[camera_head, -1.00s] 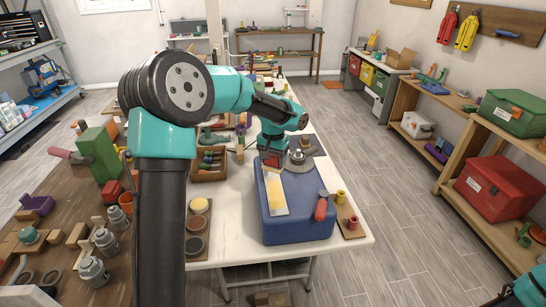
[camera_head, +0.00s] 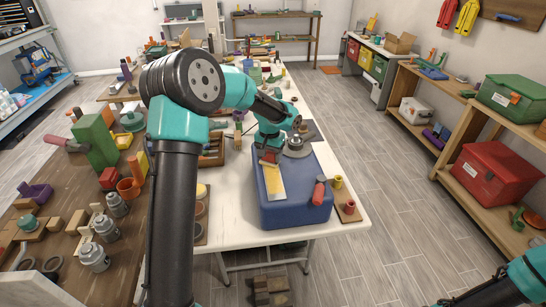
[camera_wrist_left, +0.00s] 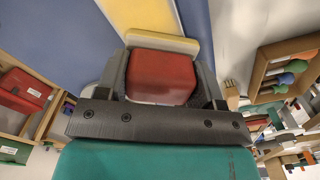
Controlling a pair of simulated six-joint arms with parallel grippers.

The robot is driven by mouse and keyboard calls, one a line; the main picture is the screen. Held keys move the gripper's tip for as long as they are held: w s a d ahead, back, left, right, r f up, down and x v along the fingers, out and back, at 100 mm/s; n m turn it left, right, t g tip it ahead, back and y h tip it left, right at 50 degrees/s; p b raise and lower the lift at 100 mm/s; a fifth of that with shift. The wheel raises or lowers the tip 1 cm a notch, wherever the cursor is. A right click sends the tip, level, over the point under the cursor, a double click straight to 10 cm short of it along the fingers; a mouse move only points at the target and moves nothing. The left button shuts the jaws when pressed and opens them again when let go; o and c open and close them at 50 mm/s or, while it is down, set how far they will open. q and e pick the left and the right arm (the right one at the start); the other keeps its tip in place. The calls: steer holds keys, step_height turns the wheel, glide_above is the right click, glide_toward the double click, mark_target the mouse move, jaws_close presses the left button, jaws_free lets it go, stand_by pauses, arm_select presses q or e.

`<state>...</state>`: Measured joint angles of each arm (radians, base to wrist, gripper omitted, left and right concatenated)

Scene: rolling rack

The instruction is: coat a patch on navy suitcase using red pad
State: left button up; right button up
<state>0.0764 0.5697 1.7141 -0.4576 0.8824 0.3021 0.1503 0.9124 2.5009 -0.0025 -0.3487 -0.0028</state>
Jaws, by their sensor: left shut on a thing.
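The navy suitcase (camera_head: 300,182) lies flat on the white table. A yellow patch (camera_head: 274,186) runs along its top face, and it also shows in the left wrist view (camera_wrist_left: 140,13). My left gripper (camera_head: 269,157) is shut on the red pad (camera_wrist_left: 160,76), at the far end of the patch. The pad's pale yellow face (camera_wrist_left: 162,43) points at the suitcase and lies at the patch's end in the wrist view; I cannot tell whether they touch. Part of my right arm shows at the lower right of the head view, but its gripper does not.
A cluttered brown bench (camera_head: 60,265) is further left. The floor at right is clear.

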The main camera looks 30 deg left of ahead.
arm_select(q)
steer(key=shift+w+a, duration=0.35)
steer(key=shift+d, duration=0.1)
steer(key=shift+s+d, duration=0.6)
steer(key=shift+s, duration=0.2)
steer(key=shift+s+d, duration=0.6)
steer(key=shift+s, duration=0.15)
step_height(320, 180, up, 8)
steer(key=shift+a, duration=0.1)
